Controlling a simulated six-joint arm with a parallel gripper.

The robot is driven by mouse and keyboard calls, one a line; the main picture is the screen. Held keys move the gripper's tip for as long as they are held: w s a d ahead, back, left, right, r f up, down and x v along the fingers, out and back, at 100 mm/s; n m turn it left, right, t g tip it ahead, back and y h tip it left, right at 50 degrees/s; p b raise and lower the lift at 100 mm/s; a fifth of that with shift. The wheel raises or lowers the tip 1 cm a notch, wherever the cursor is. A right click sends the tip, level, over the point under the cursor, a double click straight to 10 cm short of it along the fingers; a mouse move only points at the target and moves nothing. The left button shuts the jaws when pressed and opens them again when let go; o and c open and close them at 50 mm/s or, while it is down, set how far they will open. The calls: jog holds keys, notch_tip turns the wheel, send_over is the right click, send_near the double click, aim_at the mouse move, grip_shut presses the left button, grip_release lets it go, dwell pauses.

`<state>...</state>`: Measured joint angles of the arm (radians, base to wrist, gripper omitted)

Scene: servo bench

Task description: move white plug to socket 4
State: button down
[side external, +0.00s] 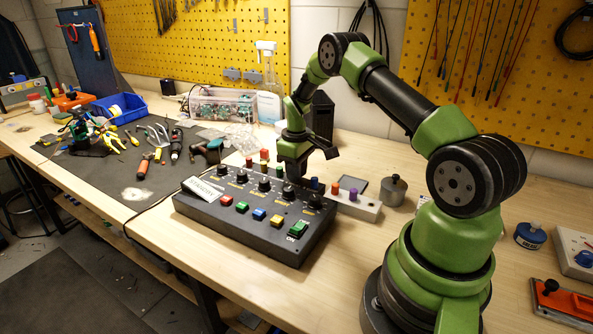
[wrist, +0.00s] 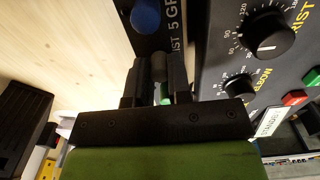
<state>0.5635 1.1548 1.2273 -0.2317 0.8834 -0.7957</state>
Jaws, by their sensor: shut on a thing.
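My gripper (side external: 299,160) is behind the control box, low over its row of sockets. In the wrist view my gripper (wrist: 160,70) is shut on a small plug (wrist: 159,66) that looks grey in the shade; its white colour cannot be confirmed. The plug is over a dark strip (wrist: 178,38) lettered "IST" and "5 GR", on the "IST" side. Whether its lower end is seated in a socket is hidden. A blue plug (wrist: 146,14) stands beyond it by the "5 GR" lettering. In the side view the held plug is hidden by the gripper.
The dark control box (side external: 250,222) with knobs and coloured buttons is close in front of my gripper. A red plug (side external: 265,155) stands left of it. A pale block (side external: 365,210) with a purple plug (side external: 352,193) and a metal canister (side external: 391,190) stand to the right.

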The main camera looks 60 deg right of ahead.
dwell(0.3)
jog(key=c, duration=1)
grip_release()
jog(key=shift+r, duration=3.5)
